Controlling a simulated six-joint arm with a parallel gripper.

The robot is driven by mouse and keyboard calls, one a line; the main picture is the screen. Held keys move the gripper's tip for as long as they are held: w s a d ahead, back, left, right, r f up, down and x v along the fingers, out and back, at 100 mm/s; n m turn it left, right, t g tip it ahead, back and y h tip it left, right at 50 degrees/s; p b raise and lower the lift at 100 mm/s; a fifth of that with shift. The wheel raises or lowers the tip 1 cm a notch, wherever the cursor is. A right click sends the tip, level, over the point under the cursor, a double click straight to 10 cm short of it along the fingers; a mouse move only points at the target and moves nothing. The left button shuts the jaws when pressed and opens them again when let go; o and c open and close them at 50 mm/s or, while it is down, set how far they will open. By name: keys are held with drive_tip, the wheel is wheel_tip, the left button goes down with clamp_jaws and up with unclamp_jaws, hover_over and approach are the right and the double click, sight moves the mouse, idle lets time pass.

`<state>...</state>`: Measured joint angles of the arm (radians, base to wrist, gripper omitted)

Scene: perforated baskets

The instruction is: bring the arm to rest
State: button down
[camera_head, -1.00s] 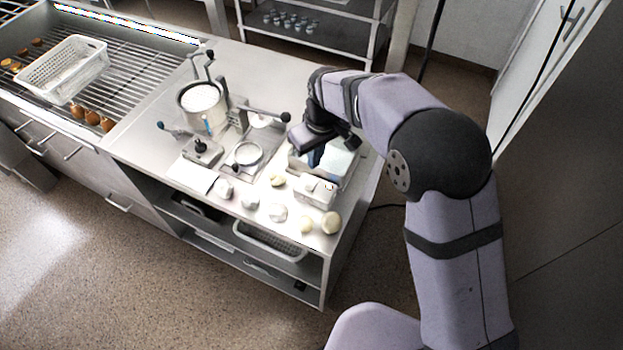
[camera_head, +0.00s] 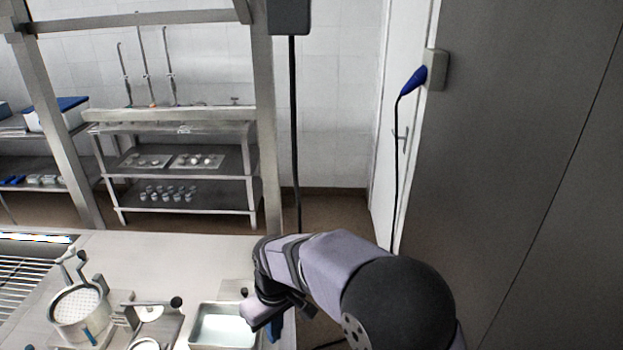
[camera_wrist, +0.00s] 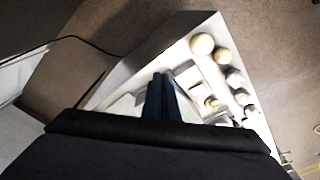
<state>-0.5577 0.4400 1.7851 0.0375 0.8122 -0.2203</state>
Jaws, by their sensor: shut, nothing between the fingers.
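My gripper (camera_head: 274,328) hangs at the right end of the steel worktop (camera_head: 205,262) in the head view, beside and partly in front of a metal tray (camera_head: 208,322). Its blue fingers also show in the wrist view (camera_wrist: 160,92), close together and pointing at the worktop, with nothing between them. My arm is bent, its elbow low at the right of the head view. The lower arm links are out of the frame.
A metal pot (camera_head: 80,310) and a lever press (camera_head: 150,312) stand left of the tray. Pale round items (camera_wrist: 202,44) line the worktop edge in the wrist view. A shelf rack (camera_head: 180,160) stands behind, and a grey wall (camera_head: 500,150) rises on the right.

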drive_tip(key=s+d+m, duration=0.4)
drive_tip(key=s+d, duration=0.4)
drive_tip(key=d, duration=0.4)
drive_tip(key=s+d+m, duration=0.4)
drive_tip(key=s+d, duration=0.3)
drive_tip(key=d, duration=0.5)
drive_tip(key=shift+s+d+f+m+g+h, duration=0.15)
drive_tip(key=shift+s+f+m+g+h, duration=0.15)
drive_tip(key=shift+s+g+h, duration=0.1)
